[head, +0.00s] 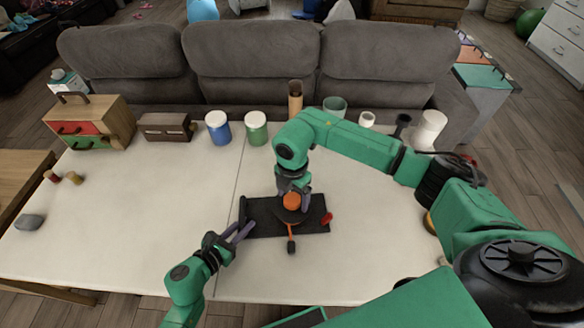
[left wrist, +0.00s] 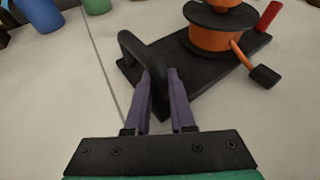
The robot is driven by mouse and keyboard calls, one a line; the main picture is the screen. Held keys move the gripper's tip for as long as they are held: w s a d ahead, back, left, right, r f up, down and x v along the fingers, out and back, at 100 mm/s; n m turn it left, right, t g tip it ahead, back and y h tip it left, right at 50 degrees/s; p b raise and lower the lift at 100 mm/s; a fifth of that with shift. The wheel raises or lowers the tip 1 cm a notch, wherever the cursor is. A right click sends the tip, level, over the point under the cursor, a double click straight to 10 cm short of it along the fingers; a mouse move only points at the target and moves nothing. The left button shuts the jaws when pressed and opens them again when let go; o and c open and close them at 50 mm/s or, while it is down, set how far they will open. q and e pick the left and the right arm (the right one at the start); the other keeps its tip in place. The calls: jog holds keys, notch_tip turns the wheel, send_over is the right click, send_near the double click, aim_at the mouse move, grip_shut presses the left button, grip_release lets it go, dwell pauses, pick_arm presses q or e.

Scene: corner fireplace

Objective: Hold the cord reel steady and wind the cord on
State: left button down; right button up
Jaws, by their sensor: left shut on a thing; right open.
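The cord reel lies on the white table, with a flat black base (head: 262,220) and an orange drum with a black disc (left wrist: 222,18). My left gripper (head: 241,231) is shut on the black upright handle (left wrist: 142,52) at the base's left end. An orange cord (left wrist: 240,55) hangs off the drum and ends in a black plug (head: 291,246) near the front. A red knob (head: 327,219) sits at the right end. My right gripper (head: 293,188) is open, right above the drum, and hides part of it; I cannot tell whether it touches.
Blue (head: 218,128) and green (head: 256,129) jars, a brown box (head: 166,127) and several cups line the back edge. A small drawer cabinet (head: 90,122) stands at the back left, and a grey stone (head: 29,222) at the far left.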

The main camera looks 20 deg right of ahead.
jog(key=n, duration=2)
jog(key=shift+a, duration=0.1)
jog(key=n, duration=1.4)
notch_tip(320, 180, up, 12)
